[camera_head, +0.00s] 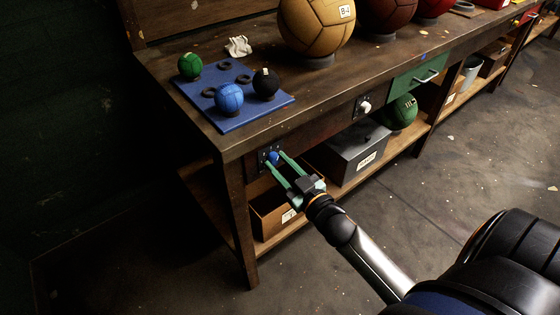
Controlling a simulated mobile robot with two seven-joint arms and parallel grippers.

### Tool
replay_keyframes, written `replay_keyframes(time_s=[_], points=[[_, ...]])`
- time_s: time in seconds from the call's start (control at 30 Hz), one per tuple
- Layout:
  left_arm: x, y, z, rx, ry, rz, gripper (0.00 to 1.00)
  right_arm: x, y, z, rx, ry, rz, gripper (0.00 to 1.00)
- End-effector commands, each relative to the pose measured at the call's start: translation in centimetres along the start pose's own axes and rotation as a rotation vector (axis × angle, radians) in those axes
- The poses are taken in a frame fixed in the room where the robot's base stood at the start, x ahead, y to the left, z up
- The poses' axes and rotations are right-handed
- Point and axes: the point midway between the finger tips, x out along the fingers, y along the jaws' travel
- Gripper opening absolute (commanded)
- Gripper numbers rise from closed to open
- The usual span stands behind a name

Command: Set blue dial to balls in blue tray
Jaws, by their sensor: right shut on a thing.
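The blue dial (274,157) sits on a dark plate on the front of the workbench, below the tabletop. My right gripper (277,161) has its two green fingers on either side of the dial and is shut on it. The dial's setting marks are too small to read. The blue tray (240,121) lies on the left end of the bench. It holds a green ball (190,66), a blue ball (229,97) and a black ball (266,83), plus several dark rings, some empty. My left gripper is not in view.
Large tan (316,22), brown and red balls stand on the bench (345,85). A white dial (364,106) and a green drawer (416,76) are on its front.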

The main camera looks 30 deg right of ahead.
Motion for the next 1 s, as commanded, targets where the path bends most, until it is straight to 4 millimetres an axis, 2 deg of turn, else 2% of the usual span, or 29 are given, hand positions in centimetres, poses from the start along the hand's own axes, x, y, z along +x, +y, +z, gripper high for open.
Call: replay_keyframes(time_s=[0.2,0.5,1.0], points=[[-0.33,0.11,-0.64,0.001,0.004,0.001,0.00,-0.01,-0.01,-0.03,-0.173,0.009,-0.002,0.00],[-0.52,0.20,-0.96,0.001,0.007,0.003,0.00,-0.02,-0.06,0.08,-0.334,0.020,-0.004,0.00],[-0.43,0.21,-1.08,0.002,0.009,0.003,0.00,-0.01,-0.06,0.13,-0.395,0.024,-0.005,0.00]])
